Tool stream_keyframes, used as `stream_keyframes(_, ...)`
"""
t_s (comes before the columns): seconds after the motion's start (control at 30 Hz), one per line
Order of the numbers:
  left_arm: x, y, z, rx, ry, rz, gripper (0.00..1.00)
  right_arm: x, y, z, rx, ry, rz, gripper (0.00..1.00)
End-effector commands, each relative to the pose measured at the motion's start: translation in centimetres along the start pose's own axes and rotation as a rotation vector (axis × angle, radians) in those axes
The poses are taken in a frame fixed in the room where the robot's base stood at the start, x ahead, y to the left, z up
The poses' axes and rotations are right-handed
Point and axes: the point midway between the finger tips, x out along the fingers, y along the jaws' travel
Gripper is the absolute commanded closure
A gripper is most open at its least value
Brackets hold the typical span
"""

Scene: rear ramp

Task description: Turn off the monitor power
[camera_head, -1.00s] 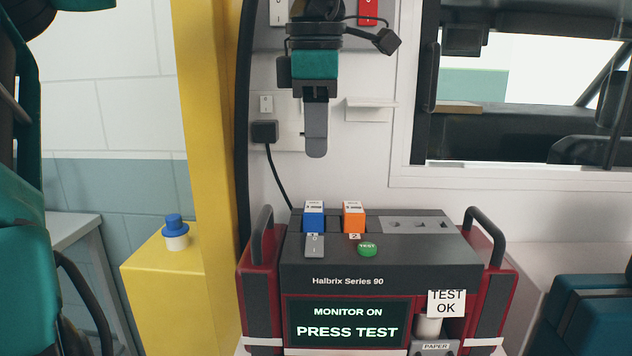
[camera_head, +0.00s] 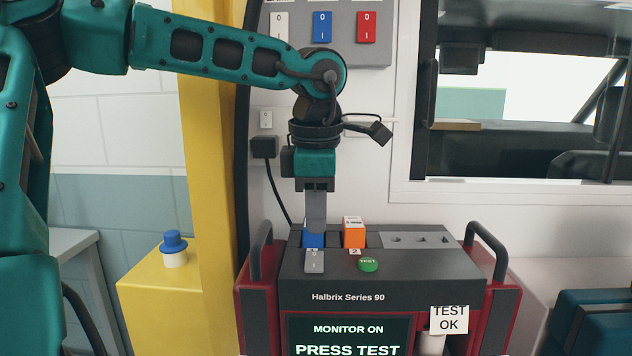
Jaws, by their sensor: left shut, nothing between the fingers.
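The monitor (camera_head: 347,297) is a dark grey box with red sides, marked Halbrix Series 90. Its screen (camera_head: 346,335) reads MONITOR ON, PRESS TEST. On its top are a grey rocker switch (camera_head: 314,261) marked 0 and I, a green TEST button (camera_head: 368,265), a blue block (camera_head: 313,241) and an orange block (camera_head: 354,236). My left gripper (camera_head: 316,229) is shut and points down, its fingertips at the blue block, just behind the rocker. The fingers hide the upper part of the blue block; I cannot tell if they touch it. My right gripper is not in view.
A wall panel (camera_head: 383,52) with white, blue and red switches is above. Carry handles (camera_head: 487,243) rise at the monitor's sides. A yellow post (camera_head: 208,150) and a blue-capped bottle (camera_head: 174,249) are at left. A TEST OK slip (camera_head: 449,319) sticks up at the front right.

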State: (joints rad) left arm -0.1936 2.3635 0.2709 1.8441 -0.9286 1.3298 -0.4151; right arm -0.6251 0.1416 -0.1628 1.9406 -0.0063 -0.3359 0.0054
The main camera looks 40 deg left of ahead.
Motion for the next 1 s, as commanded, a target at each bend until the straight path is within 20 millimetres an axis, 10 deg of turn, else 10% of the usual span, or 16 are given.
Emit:
stream_keyframes(0.3, 3.8, 0.0, 0.0, -0.001, 0.0, -0.001, 1.0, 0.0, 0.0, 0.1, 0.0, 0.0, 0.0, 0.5)
stream_keyframes(1.0, 4.4, 1.2, -1.2, -0.003, -0.003, 0.001, 1.0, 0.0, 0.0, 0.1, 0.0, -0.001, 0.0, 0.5)
